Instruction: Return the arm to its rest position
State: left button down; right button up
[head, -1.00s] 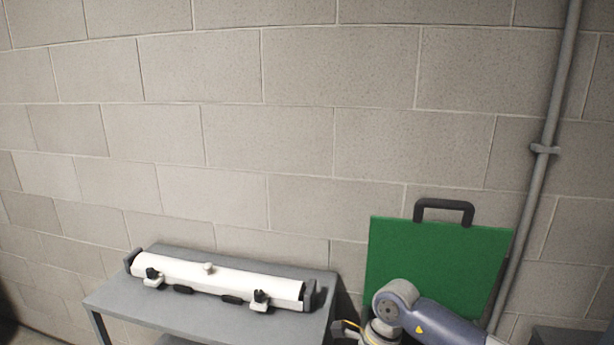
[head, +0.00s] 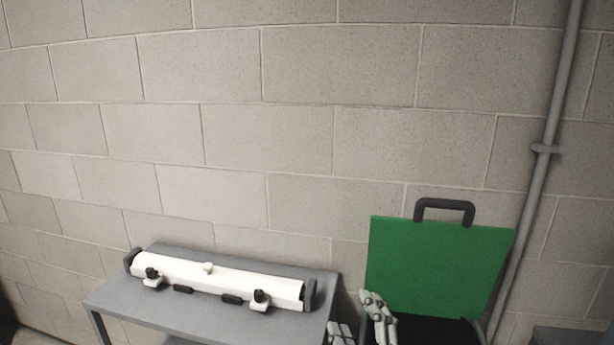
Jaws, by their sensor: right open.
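My right gripper (head: 358,321) shows at the bottom edge of the head view, between the grey table and the green panel. Its two grey fingers stand apart with nothing between them, so it is open and empty. The rest of the gripper and most of the right arm are cut off by the lower edge. My left gripper and left arm are not in view.
A grey table (head: 121,298) stands left of the gripper, with a white cylinder with clamps (head: 218,278) on it. A green panel with a black handle (head: 436,262) stands right. A grey pipe (head: 537,180) runs up the block wall (head: 300,140).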

jog(key=s+d+f+m+g+h, duration=0.45)
jog(key=d+f+m, duration=0.2)
jog(key=f, duration=0.35)
jog(key=s+d+f+m+g, duration=0.3)
jog(key=s+f+g, duration=0.35)
jog(key=s, duration=0.55)
jog(key=s+d+f+m+g, duration=0.25)
jog(key=s+f+g, duration=0.25)
jog(key=s+f, duration=0.8)
jog(key=f, duration=2.1)
jog(key=s+d+f+g, duration=0.2)
jog(key=s+f, duration=1.4)
jog(key=s, duration=0.1)
jog(key=shift+d+f, duration=0.25)
jog(key=shift+f, duration=0.1)
